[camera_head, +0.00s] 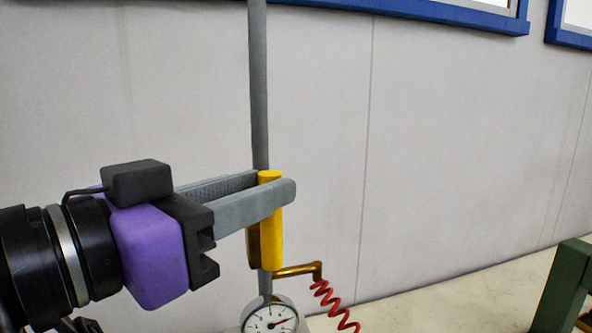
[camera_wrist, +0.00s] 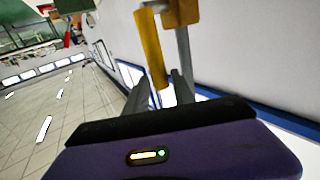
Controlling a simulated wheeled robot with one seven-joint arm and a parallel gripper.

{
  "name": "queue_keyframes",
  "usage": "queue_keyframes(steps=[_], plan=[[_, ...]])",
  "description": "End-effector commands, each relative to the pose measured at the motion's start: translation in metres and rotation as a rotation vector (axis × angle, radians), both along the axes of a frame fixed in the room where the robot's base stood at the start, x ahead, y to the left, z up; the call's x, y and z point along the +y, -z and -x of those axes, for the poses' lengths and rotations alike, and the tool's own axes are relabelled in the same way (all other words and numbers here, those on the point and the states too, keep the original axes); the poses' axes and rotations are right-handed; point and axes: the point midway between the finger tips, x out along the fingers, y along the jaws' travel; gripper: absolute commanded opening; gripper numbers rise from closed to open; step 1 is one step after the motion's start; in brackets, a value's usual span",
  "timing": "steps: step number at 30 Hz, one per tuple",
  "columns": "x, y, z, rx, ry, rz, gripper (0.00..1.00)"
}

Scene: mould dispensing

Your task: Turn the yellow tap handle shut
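The yellow tap handle (camera_head: 271,240) hangs upright in front of the grey vertical pipe (camera_head: 259,90), with a brass tap body (camera_head: 253,245) behind it. My gripper (camera_head: 270,188) reaches in from the left near the handle's upper end. One finger is on the near side of the handle and the other on the far side. They appear shut on it, with no clear gap. The near finger hides a short stretch of the handle. In the wrist view the handle (camera_wrist: 152,50) runs down between the two fingertips (camera_wrist: 160,88).
Below the tap are a brass elbow (camera_head: 298,269), a coiled red hose (camera_head: 335,305) and a round pressure gauge (camera_head: 270,320). A grey wall (camera_head: 450,140) stands close behind the pipe. A green frame (camera_head: 565,285) is at lower right.

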Motion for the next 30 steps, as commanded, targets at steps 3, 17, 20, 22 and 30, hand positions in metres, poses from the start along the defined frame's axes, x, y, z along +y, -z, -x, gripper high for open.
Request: queue_keyframes(steps=[3, 17, 20, 22, 30], plan=[[-0.013, -0.002, -0.015, 0.001, 0.002, 0.000, 0.31], [-0.034, 0.000, -0.040, 0.001, -0.002, 0.001, 0.31], [-0.033, 0.000, -0.040, 0.001, -0.001, 0.001, 0.31], [-0.033, 0.000, -0.040, 0.001, -0.001, 0.001, 0.25], [-0.033, 0.000, -0.040, 0.001, -0.001, 0.001, 0.00]])
